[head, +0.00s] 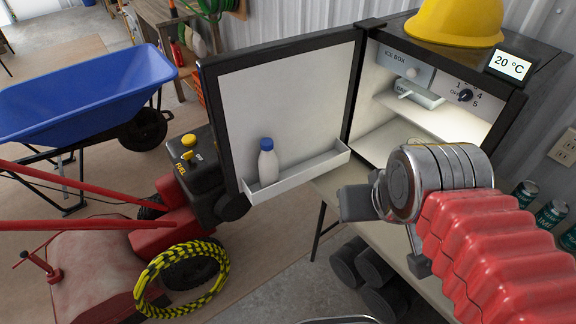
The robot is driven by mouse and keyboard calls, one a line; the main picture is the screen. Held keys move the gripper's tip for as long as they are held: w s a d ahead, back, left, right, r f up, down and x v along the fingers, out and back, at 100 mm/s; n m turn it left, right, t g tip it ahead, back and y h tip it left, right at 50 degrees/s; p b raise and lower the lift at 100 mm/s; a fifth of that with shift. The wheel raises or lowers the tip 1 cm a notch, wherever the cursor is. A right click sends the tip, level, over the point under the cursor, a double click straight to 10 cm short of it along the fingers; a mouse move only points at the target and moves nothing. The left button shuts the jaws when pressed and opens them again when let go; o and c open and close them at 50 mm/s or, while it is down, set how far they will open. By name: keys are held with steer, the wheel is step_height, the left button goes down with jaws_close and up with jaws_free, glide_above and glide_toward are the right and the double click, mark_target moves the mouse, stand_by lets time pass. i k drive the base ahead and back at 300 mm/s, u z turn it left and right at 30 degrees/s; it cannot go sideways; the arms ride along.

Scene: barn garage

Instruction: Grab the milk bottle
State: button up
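The milk bottle (268,166) is white with a blue cap. It stands upright in the white door shelf (305,173) of the small fridge, near the shelf's left end. The fridge door (300,95) is swung wide open to the left. My gripper (387,234) is to the right of the bottle and apart from it, in front of the fridge opening. Its two fingers look spread, with nothing seen between them. My wrist and red arm hide part of the fridge's lower interior.
A yellow hard hat (456,20) and a temperature display (509,64) sit on the fridge. Several green cans (552,214) stand at right. A red machine with a coiled yellow-black rope (180,280) is below left of the door. A blue wheelbarrow (85,88) stands at far left.

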mark_target(268, 168)
steer(key=z, duration=0.45)
steer(key=k, duration=0.75)
steer(key=u, duration=1.4)
steer(key=i, duration=1)
steer(key=u, duration=0.1)
